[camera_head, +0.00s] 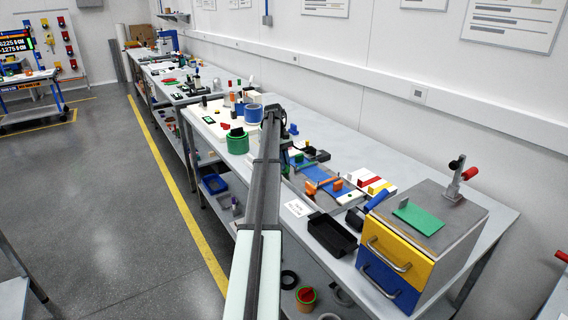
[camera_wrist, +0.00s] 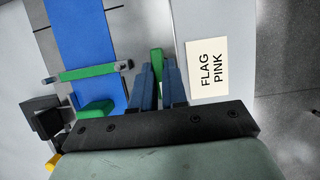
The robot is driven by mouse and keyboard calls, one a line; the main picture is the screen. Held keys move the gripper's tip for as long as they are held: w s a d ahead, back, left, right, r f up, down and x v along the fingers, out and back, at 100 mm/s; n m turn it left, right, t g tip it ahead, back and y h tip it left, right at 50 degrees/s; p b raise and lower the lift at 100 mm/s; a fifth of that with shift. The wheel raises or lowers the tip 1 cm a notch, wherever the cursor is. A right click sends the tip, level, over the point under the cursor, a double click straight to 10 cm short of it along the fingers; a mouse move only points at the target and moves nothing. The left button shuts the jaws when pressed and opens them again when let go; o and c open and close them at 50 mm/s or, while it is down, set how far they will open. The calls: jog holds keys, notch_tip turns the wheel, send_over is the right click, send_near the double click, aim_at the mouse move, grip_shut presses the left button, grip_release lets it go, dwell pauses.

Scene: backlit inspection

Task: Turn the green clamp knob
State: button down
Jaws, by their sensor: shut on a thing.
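In the wrist view a narrow upright green piece, which I take as the green clamp knob (camera_wrist: 157,60), stands between the two blue-grey fingers of my gripper (camera_wrist: 158,72). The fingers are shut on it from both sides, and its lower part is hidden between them. To its left a green bar (camera_wrist: 95,73) with grey ends lies across a blue strip (camera_wrist: 82,35). A green block (camera_wrist: 97,108) sits near the lower end of that strip. In the head view my own arm hides the gripper and the knob.
A white card reading FLAG PINK (camera_wrist: 207,67) lies right of the fingers. A black part (camera_wrist: 42,116) stands at left. In the head view the bench holds a black tray (camera_head: 332,235), a yellow-and-blue drawer unit (camera_head: 398,244) and a green cylinder (camera_head: 238,143).

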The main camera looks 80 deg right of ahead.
jog(key=shift+a+f, duration=0.1)
jog(key=shift+f, duration=0.2)
jog(key=c, duration=1.4)
grip_release()
jog(key=shift+c, duration=0.2)
jog(key=shift+o, duration=1.4)
jog(key=shift+r, duration=0.15)
